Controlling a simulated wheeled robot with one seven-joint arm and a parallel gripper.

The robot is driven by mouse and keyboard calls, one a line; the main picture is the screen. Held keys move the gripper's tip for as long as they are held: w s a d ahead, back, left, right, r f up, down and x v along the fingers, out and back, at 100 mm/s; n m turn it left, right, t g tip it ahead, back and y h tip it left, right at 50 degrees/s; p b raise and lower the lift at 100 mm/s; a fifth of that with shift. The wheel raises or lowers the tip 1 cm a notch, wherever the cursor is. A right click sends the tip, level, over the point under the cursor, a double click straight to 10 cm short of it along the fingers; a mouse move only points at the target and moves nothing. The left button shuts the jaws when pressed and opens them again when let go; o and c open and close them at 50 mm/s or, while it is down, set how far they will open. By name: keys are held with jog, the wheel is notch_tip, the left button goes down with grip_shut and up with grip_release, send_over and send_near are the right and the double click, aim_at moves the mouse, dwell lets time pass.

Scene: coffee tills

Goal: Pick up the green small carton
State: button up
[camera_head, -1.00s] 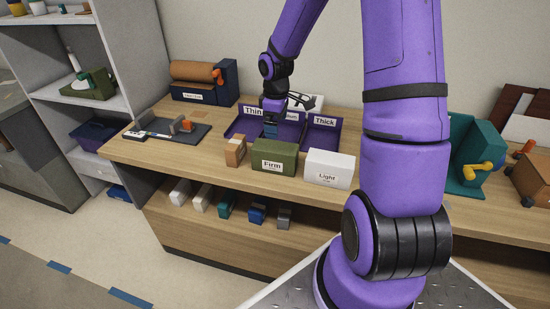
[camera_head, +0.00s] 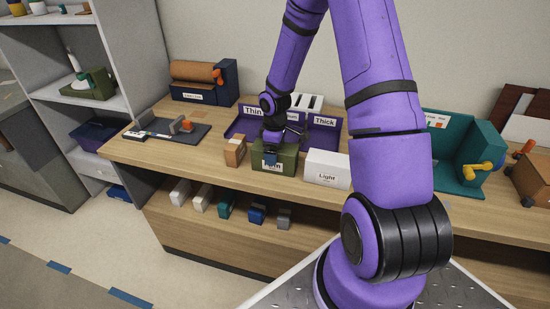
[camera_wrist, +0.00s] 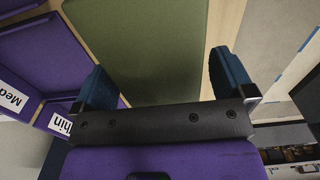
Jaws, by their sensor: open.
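A green carton (camera_head: 288,162) with a label that reads "Firm", now partly covered, stands at the counter's front edge. In the wrist view its plain green face (camera_wrist: 140,45) lies between my two dark blue fingers. In the wrist view my gripper (camera_wrist: 163,75) is open, with a finger on each side of the green face. I cannot tell whether a finger touches it.
A brown carton (camera_head: 234,151) stands close to the left and a white carton (camera_head: 327,169) labelled "Light" close to the right. Purple bins (camera_head: 324,138) stand behind. Several small cartons sit on the shelf below, one of them teal (camera_head: 227,205).

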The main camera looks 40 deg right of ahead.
jog(key=shift+f, duration=0.45)
jog(key=c, duration=1.2)
